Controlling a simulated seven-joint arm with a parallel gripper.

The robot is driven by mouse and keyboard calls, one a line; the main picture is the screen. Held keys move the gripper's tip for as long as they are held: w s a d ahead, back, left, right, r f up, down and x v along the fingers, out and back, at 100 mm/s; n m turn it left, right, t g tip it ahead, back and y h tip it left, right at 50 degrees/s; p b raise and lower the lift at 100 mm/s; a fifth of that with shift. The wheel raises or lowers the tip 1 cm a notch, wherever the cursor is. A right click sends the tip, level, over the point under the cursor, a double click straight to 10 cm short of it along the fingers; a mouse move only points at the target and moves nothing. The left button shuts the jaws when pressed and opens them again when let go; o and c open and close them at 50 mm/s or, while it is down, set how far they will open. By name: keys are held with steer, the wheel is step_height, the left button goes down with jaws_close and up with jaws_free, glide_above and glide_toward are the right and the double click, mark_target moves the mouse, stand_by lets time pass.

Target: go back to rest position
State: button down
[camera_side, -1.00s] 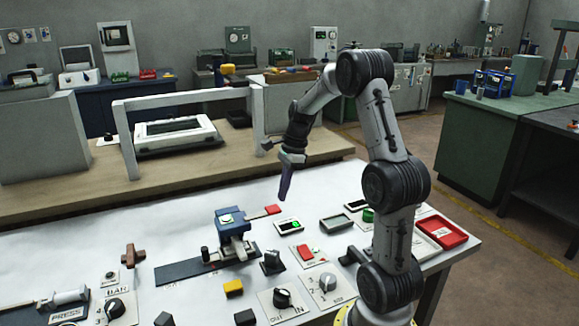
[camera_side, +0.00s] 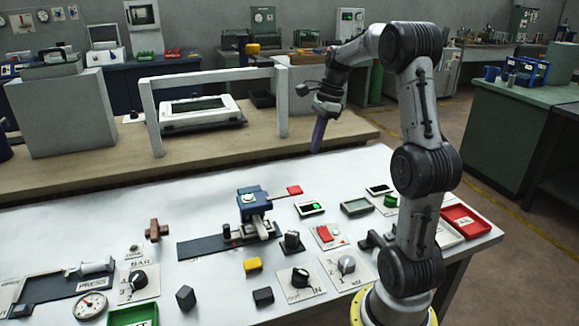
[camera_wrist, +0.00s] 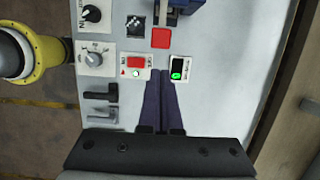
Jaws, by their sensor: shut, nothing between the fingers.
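My gripper (camera_side: 317,148) hangs in the air above the far part of the white table (camera_side: 100,215). Its dark purple fingers are shut together and hold nothing. In the wrist view the gripper (camera_wrist: 161,84) points at the table between a red-button panel (camera_wrist: 136,66) and a small panel with a green light (camera_wrist: 177,69). The fingers look clear of everything in the side view.
A blue device (camera_side: 252,200) with a red-ended lever (camera_side: 294,190) stands on a dark rail below. Knob panels (camera_side: 347,266), a red tray (camera_side: 466,221) and a green tray (camera_side: 133,314) are on the table. A white frame (camera_side: 151,118) stands behind. The air around my gripper is free.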

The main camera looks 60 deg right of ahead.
steer(key=s+a+r+n+t+h, duration=0.1)
steer(key=a+r+n, duration=0.35)
steer(key=a, duration=0.65)
steer(key=a+r+n+t, duration=0.1)
steer(key=a+r+n, duration=0.35)
steer(key=a, duration=0.65)
steer(key=s+a+f+n, duration=0.3)
steer(key=s+f+n, duration=0.1)
steer(key=n, duration=0.5)
steer(key=s+a+f+n+t+h, duration=0.1)
steer(key=s+a+f+n, duration=0.2)
steer(key=s+n, duration=0.4)
steer(key=shift+f+n+t, duration=0.3)
steer(key=shift+f+n, duration=0.1)
steer(key=shift+n, duration=0.6)
